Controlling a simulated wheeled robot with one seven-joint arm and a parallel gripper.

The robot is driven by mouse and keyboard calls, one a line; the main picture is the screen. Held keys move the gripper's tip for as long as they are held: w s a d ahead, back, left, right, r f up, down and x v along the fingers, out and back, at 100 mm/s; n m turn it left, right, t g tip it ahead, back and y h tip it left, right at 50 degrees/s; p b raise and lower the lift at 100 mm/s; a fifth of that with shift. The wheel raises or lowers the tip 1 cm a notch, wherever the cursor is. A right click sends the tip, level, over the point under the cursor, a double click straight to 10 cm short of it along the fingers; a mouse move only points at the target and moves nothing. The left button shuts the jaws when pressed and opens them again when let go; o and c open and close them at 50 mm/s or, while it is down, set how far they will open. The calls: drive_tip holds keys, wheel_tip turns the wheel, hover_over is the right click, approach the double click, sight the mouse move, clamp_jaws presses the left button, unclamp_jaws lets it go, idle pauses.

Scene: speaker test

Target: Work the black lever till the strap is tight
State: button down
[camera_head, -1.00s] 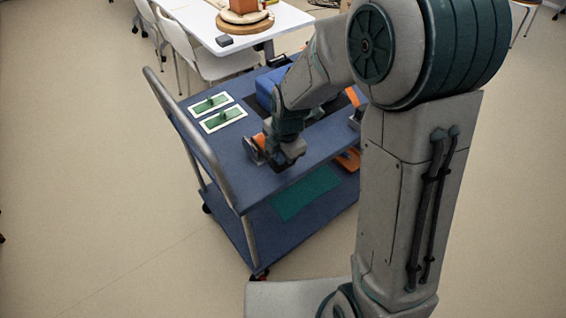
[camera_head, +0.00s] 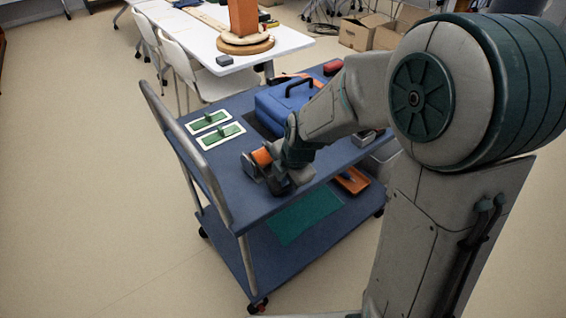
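A ratchet buckle with an orange strap (camera_head: 262,157) sits on the blue cart top near its front edge. A grey metal part of the buckle (camera_head: 249,166) shows at its left. My gripper (camera_head: 280,183) is at the right and near side of the buckle, very close to it; I cannot tell whether it touches. Its fingers are small, dark and partly hidden, so their opening does not show. The black lever cannot be made out apart from the dark gripper. A blue case (camera_head: 284,103) with a black handle stands on the cart behind my forearm.
Two green pads in white frames (camera_head: 208,122) (camera_head: 221,136) lie left of the buckle. The cart's grey push handle (camera_head: 186,140) rises at the left. An orange tray (camera_head: 352,181) is on the lower shelf. A white table (camera_head: 200,45) stands behind.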

drive_tip(key=p+v, duration=0.3)
drive_tip(key=v, duration=1.1)
drive_tip(key=shift+s+d+f+p, duration=0.15)
drive_tip(key=shift+s+d+p, duration=0.05)
drive_tip(key=shift+s+p, duration=0.15)
idle(0.7)
drive_tip(key=s+d+r+m+h+p, duration=0.1)
drive_tip(key=s+d+r+m+p, duration=0.2)
drive_tip(key=m, duration=0.9)
drive_tip(key=s+d+r+m+h+p, duration=0.1)
drive_tip(key=s+d+r+m+p, duration=0.3)
drive_tip(key=s+m, duration=0.5)
drive_tip(key=d+r+m, duration=0.1)
drive_tip(key=d+m, duration=0.1)
drive_tip(key=m, duration=0.2)
drive_tip(key=shift+s, duration=0.2)
drive_tip(key=shift+r, duration=0.15)
